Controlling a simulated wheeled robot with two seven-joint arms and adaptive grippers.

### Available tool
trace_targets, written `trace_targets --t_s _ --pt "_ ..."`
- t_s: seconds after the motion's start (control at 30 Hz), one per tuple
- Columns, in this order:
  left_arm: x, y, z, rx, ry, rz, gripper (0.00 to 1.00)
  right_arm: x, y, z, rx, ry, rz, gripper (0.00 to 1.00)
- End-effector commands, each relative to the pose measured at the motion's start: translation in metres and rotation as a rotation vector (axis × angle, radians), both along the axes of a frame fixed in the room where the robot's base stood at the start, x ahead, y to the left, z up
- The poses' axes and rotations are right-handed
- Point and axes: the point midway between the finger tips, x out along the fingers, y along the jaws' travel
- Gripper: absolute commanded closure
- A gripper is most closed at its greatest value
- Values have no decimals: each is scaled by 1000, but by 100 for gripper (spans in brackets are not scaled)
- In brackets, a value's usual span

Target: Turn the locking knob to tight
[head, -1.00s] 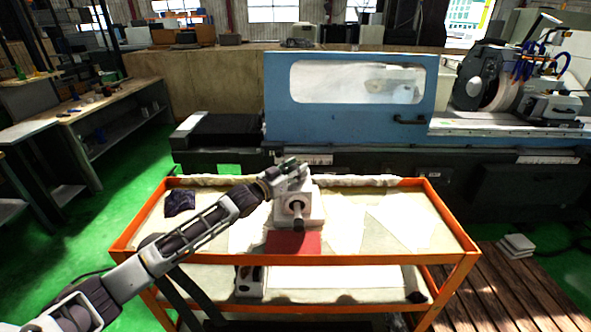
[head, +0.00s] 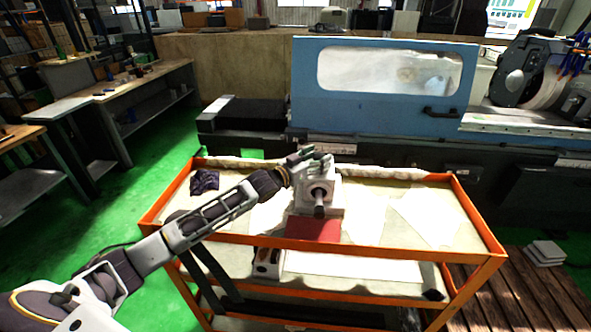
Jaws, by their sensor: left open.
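A light grey tailstock-like unit (head: 328,197) stands on the top shelf of the orange cart. A dark round spindle (head: 319,204) sticks out of its front. My left gripper (head: 312,155) is at the unit's upper left, its fingers open near the top of the housing. The locking knob cannot be made out; the fingers may hide it. Whether the fingers touch the unit cannot be told. My right gripper is not in view.
The orange cart's rim (head: 330,245) runs around the shelf. A red pad (head: 313,229) lies in front of the unit, and a dark cloth (head: 204,182) lies at the left. The blue grinder door (head: 390,112) stands behind. The shelf's right side is mostly clear.

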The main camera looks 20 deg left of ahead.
Motion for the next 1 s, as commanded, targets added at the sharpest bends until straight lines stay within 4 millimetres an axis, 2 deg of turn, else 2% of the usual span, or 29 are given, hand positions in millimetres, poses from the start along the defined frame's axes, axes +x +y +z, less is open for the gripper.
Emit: trace_targets --t_s 1.0 --pt "-63 30 -1 0 2 -1 39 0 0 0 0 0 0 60"
